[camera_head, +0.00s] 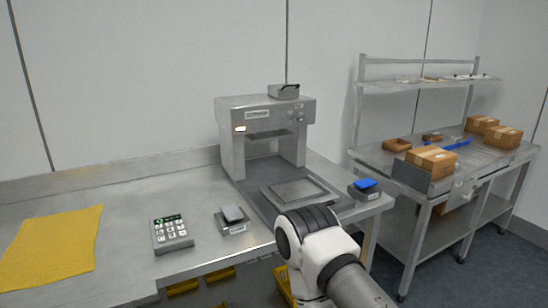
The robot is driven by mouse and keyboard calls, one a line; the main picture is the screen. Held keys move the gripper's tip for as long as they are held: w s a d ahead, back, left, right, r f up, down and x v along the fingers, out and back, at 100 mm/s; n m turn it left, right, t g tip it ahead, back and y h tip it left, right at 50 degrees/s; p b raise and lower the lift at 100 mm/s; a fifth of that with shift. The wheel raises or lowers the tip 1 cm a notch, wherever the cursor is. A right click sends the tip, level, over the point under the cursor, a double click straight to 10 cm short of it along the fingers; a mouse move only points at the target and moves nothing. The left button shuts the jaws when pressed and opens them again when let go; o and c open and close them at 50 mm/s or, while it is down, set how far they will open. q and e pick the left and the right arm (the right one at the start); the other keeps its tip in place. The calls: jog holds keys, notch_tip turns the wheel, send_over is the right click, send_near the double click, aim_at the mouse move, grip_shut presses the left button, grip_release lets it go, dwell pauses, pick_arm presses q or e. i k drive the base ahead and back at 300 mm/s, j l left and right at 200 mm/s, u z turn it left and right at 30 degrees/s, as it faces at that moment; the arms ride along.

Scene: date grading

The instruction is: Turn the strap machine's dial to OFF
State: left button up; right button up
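A grey machine (228,155) with a labelled front stands at the back of the steel table, and it looks like the strap machine. A white and dark link of my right arm comes in from the bottom right, in front of the machine's flat plate. Its gripper does not show. My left gripper is out of view.
A keypad box (172,236), a small grey device (231,219) and a yellow cloth (50,250) lie on the steel table (130,205). A blue-topped block (364,188) is at its right edge. A second table with cardboard boxes (432,160) stands right, across a gap.

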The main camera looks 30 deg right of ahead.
aim_at(300, 118)
jog(key=l, duration=0.45)
jog(key=i+l+z, duration=0.1)
jog(key=l, duration=0.35)
jog(key=i+l, duration=0.15)
jog(key=l, duration=0.3)
jog(key=i+l+z, duration=0.1)
jog(key=l, duration=0.35)
jog(key=i+l, duration=0.1)
jog(key=l, duration=0.35)
